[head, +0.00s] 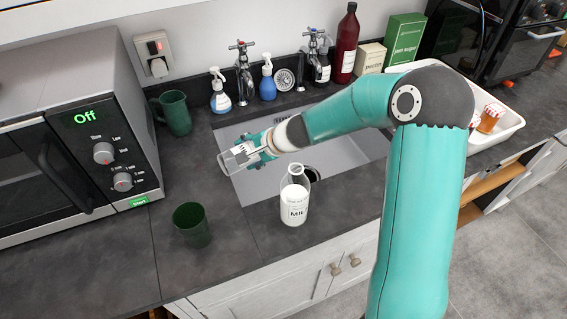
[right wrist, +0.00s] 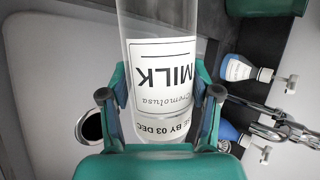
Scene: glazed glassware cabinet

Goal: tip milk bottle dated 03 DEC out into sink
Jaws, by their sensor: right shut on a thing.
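My right gripper (head: 262,148) is over the sink (head: 345,150), shut on a clear glass milk bottle (head: 236,158). In the right wrist view the gripper (right wrist: 163,115) grips this bottle (right wrist: 168,20) around its label, which reads MILK and 03 DEC upside down. The bottle is tipped over, its base end pointing away from the gripper to the left. Its neck is hidden by the gripper. The glass above the label looks clear, with no white milk showing there. A second milk bottle (head: 295,198), white inside, stands upright at the sink's front edge. My left gripper is not in view.
A green mug (head: 174,113) and a green tumbler (head: 191,225) stand left of the sink. Taps (head: 243,70), soap bottles (head: 220,92) and a brown bottle (head: 347,45) line the back. A microwave (head: 75,130) is left, a white tray (head: 510,125) right.

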